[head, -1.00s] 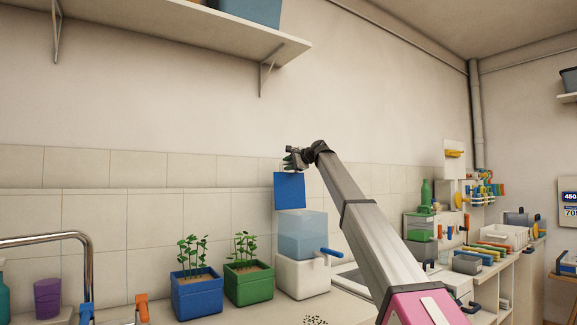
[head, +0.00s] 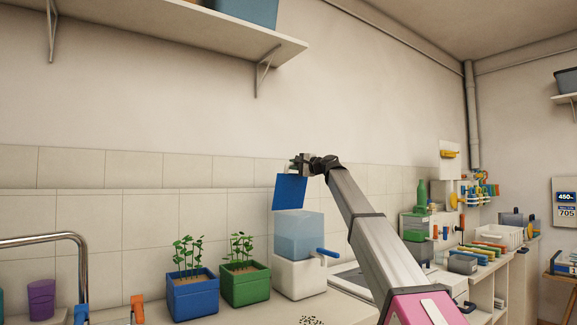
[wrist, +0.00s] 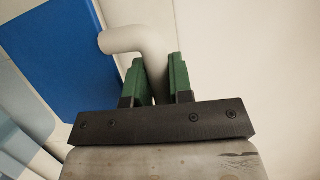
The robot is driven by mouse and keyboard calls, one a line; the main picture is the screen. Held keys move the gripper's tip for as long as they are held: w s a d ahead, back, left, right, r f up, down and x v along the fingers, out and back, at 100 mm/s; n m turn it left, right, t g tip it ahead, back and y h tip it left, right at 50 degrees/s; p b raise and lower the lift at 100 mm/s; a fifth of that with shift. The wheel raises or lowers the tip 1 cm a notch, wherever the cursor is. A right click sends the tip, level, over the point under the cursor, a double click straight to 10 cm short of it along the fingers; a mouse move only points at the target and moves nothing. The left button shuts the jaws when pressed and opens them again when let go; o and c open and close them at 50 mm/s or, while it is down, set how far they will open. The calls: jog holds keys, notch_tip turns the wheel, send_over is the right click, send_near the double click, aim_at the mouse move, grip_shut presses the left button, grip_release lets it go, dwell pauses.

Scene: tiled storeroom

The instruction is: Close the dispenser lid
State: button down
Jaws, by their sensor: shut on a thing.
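The dispenser (head: 300,278) stands on the counter, with a white base, a translucent blue tank (head: 298,236) and a blue tap lever (head: 328,253). Its blue lid (head: 289,193) is open and stands up above the tank, tilted slightly. In the wrist view the lid (wrist: 62,55) fills the upper left, with a pale bent handle (wrist: 130,38) at its right. My gripper (head: 297,163) is at the lid's upper edge. In the wrist view its green fingers (wrist: 160,78) are shut on the handle, whose lower end lies between them.
A green planter (head: 245,284) and a blue planter (head: 193,296) with seedlings stand left of the dispenser. A shelf (head: 200,38) hangs above on the wall. A counter with bins and tools lies to the right. Dark specks (head: 311,320) lie on the counter in front.

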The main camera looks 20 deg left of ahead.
jog(key=s+d+f+n+y, duration=0.4)
jog(key=s+d+f+y, duration=0.3)
jog(key=d, duration=0.1)
jog(key=s+d+f, duration=0.1)
jog(key=f, duration=0.3)
jog(key=d+f, duration=0.1)
jog(key=f, duration=0.3)
jog(key=s+d+f, duration=0.1)
jog(key=f, duration=0.3)
jog(key=shift+s+d+f, duration=0.2)
jog(key=shift+s+f, duration=0.15)
jog(key=c, duration=1.3)
grip_release()
jog(key=v, duration=1)
jog(key=shift+d+f, duration=0.25)
jog(key=shift+f, duration=0.1)
